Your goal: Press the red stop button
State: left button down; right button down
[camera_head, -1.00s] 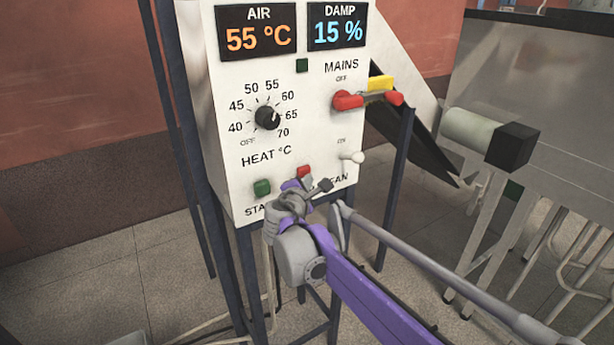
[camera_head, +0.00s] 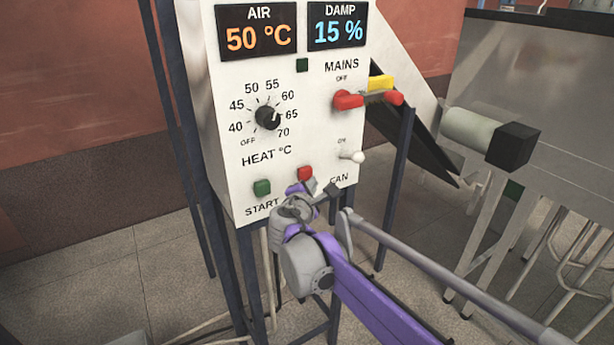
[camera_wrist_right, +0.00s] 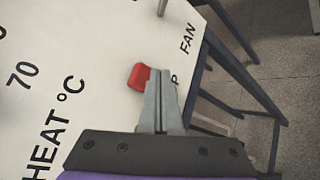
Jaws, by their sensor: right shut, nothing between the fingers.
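The red stop button (camera_head: 305,173) sits low on the white control panel (camera_head: 230,110), between the green start button (camera_head: 262,188) and the fan switch (camera_head: 353,157). It also shows in the right wrist view (camera_wrist_right: 139,77), just left of my fingertips. My right gripper (camera_head: 320,192) is in front of the panel, slightly below and right of the red button. In the wrist view its fingers (camera_wrist_right: 163,76) are together and empty, and their tips hide part of the label beside the button. I cannot tell whether they touch the panel. My left gripper is not in view.
The heat dial (camera_head: 267,118) points near 65. The red mains handle (camera_head: 348,100) sticks out at the panel's right. The displays read 50 °C and 15 %. A pale cylinder with a black end (camera_head: 480,135) and a metal bench stand to the right.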

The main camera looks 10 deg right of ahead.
jog(key=s, duration=0.1)
jog(key=s+d, duration=0.1)
jog(key=s, duration=0.2)
jog(key=shift+s+d, duration=0.3)
jog(key=shift+d, duration=0.05)
dwell(0.4)
jog(key=s+d+f+m+g, duration=0.3)
jog(key=s+f+m, duration=0.2)
jog(key=s, duration=0.3)
jog(key=s+d+f+m+g, duration=0.25)
jog(key=s+f+m, duration=0.25)
jog(key=s, duration=0.3)
jog(key=s+a+f+m+g+y, duration=0.1)
jog(key=s+a+f+m+y, duration=0.1)
jog(key=s+f, duration=0.4)
jog(key=s+a+f+m+g+y, duration=0.2)
jog(key=s+f+m+y, duration=0.2)
jog(key=s, duration=0.7)
notch_tip(320, 180, down, 2)
jog(key=m, duration=0.3)
jog(key=shift+s+a+f+m, duration=0.15)
jog(key=shift+a+f+m, duration=0.05)
jog(key=shift+a+m, duration=0.15)
